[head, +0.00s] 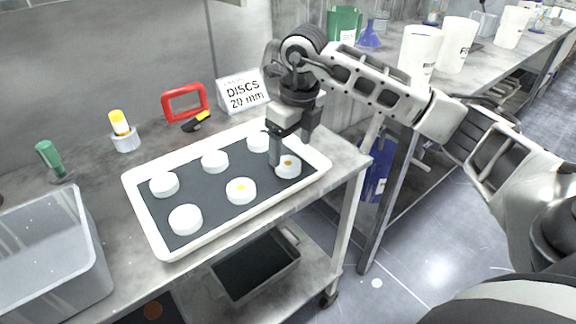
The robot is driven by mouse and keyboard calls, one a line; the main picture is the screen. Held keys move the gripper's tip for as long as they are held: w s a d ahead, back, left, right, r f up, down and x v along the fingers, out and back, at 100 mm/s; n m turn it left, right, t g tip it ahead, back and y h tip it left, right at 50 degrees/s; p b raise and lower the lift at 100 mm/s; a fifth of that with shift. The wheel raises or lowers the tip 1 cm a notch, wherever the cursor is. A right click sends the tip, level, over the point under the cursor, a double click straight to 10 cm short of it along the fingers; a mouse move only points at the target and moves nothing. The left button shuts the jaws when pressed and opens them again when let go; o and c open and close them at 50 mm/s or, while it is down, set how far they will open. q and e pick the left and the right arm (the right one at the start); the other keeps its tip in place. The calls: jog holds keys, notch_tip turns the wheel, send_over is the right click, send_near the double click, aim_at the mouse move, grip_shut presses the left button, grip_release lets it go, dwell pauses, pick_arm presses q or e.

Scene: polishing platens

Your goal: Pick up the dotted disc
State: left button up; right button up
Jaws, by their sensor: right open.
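Several white discs lie on the dark mat of a white-rimmed tray (163,250). One disc (241,195) at the front middle has a yellow dot on top. Another disc (289,172) at the right end shows an orange-brown dot. My right gripper (291,152) points down over this right-end disc, open, with its near finger low beside the disc's left side. I cannot tell whether the finger touches it. The other discs, such as the front-left one (186,220), look plain. The back-right disc (258,142) is partly close behind the gripper. My left gripper is not in view.
A sign reading "DISCS 20 mm" (243,92), a red frame (184,102) and a yellow-topped holder (124,133) stand behind the tray. A grey bin (45,250) is at the left. White cups (419,50) stand on the right bench. A gap separates the benches.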

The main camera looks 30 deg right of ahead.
aim_at(288, 163)
jog(key=f, duration=0.4)
jog(key=shift+w+a+f, duration=0.1)
jog(key=shift+w+f, duration=0.05)
jog(key=shift+w, duration=0.2)
jog(key=c, duration=1.1)
jog(key=shift+r, duration=0.2)
